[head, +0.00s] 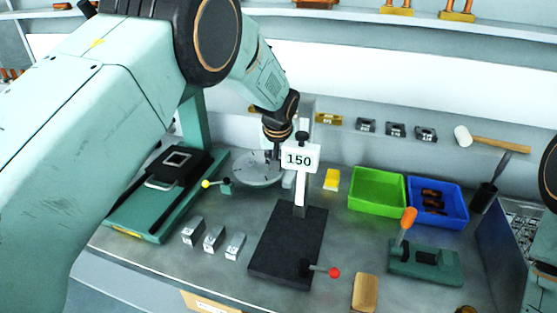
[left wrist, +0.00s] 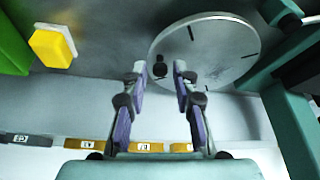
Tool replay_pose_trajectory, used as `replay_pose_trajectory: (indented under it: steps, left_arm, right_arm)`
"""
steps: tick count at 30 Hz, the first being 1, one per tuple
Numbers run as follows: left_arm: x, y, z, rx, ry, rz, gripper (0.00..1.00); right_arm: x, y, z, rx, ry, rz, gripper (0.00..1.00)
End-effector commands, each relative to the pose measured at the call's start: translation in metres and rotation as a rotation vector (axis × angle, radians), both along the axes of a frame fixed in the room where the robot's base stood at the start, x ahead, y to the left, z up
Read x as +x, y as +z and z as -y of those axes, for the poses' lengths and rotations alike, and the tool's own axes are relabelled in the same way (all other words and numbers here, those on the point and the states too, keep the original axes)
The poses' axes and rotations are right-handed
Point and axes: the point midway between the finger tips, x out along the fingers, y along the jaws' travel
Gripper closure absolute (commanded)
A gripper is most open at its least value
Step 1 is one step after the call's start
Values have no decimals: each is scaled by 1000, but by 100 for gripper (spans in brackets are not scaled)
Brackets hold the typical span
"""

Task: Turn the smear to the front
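My left gripper (left wrist: 159,75) is open over the disc. Its fingertips are on either side of the peg, with gaps visible. In the head view the left gripper (head: 272,153) points down at the disc. My right gripper is not in view.
Right of the disc stand a black-based stand with a 150 sign (head: 299,159), a yellow block (head: 332,180), a green bin (head: 375,209) and a blue bin (head: 450,218).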

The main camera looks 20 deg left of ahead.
Motion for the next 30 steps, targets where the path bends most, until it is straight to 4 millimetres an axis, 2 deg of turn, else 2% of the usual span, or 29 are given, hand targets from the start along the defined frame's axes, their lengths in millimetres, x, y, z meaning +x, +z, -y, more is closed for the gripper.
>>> replay_pose_trajectory:
  steps: [3,14,30]
  left_arm:
    - [0,0,-1,-1,2,0,61]
    - [-2,6,0,0,1,1,61]
    - [-38,95,8,0,1,3,61]
  right_arm:
    - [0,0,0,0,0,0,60]
    - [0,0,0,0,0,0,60]
    - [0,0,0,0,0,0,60]
